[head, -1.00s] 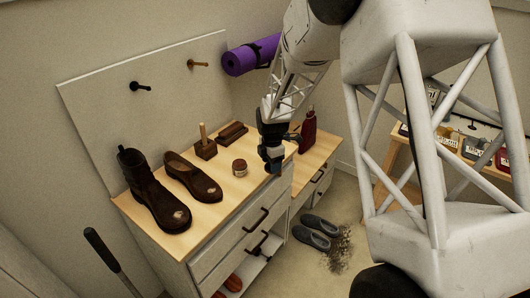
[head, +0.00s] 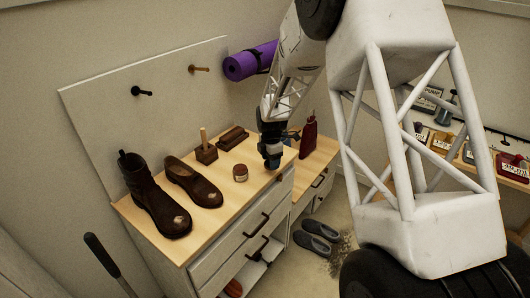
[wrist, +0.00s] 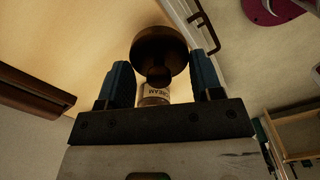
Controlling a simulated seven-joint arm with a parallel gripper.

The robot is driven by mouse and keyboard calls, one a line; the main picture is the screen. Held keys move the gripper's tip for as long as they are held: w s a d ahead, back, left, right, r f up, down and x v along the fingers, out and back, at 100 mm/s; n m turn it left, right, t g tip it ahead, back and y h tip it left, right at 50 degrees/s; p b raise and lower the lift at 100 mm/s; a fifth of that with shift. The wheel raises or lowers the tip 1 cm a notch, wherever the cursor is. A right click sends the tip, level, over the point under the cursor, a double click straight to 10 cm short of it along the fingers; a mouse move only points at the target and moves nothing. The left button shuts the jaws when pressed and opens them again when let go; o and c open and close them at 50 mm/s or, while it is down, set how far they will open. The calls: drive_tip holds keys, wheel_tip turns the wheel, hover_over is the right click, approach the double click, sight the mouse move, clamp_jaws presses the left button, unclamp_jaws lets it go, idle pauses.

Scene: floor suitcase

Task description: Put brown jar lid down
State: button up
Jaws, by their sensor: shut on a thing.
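The brown jar lid (wrist: 160,45) is a dark round disc between the two blue fingers of my gripper (wrist: 163,65) in the wrist view. My gripper is shut on it. The jar (wrist: 154,94), with a pale label reading "CREAM", shows partly behind the lid. In the head view the open-looking jar (head: 240,173) stands upright on the wooden cabinet top (head: 228,203), with brown at its top. My gripper (head: 271,164) points down just right of the jar, near the cabinet's front edge. The lid cannot be made out in the head view.
A dark red bottle (head: 308,136) stands on the lower cabinet to the right. Bare wood lies between the jar and the front edge.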

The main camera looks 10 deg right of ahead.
drive_tip(key=w, duration=0.7)
drive_tip(key=w+f, duration=0.1)
drive_tip(key=w, duration=0.3)
drive_tip(key=shift+w+a, duration=0.1)
drive_tip(key=shift+a, duration=0.15)
drive_tip(key=shift+f, duration=0.15)
drive_tip(key=shift+f, duration=1.65)
drive_tip(key=shift+f, duration=0.15)
drive_tip(key=o, duration=0.9)
wheel_tip(320, 180, up, 12)
